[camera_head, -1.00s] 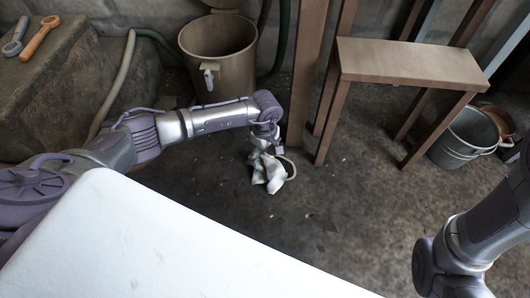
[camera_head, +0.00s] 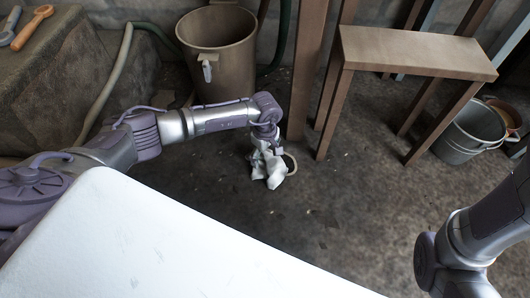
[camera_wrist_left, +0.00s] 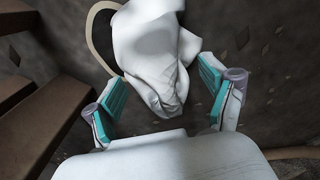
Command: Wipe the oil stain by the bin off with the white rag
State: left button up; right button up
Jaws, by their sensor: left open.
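My left gripper (camera_head: 267,142) points down over the floor in front of the bin, right at the crumpled white rag (camera_head: 270,169). In the left wrist view my left gripper (camera_wrist_left: 160,85) is open, its teal-padded fingers apart, with the rag (camera_wrist_left: 150,45) between and beyond the fingertips. I cannot tell whether the pads touch it. A pale ring (camera_head: 291,164) shows beside the rag, partly hidden by it. The brown bin (camera_head: 225,70) stands behind my left arm. The oil stain cannot be made out on the dark floor. My right gripper is out of view.
A brown wooden stand (camera_head: 415,52) is right of the bin, its legs near my left gripper. A grey bucket (camera_head: 457,138) stands behind it at right. A stone block (camera_head: 60,85) with tools is at left. A white surface (camera_head: 150,245) fills the front. Speckled floor lies open at centre right.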

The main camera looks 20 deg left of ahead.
pick_arm(q)
jog(key=shift+f, duration=0.1)
jog(key=shift+c, duration=0.4)
grip_shut()
dwell(0.4)
jog(key=shift+f, duration=0.15)
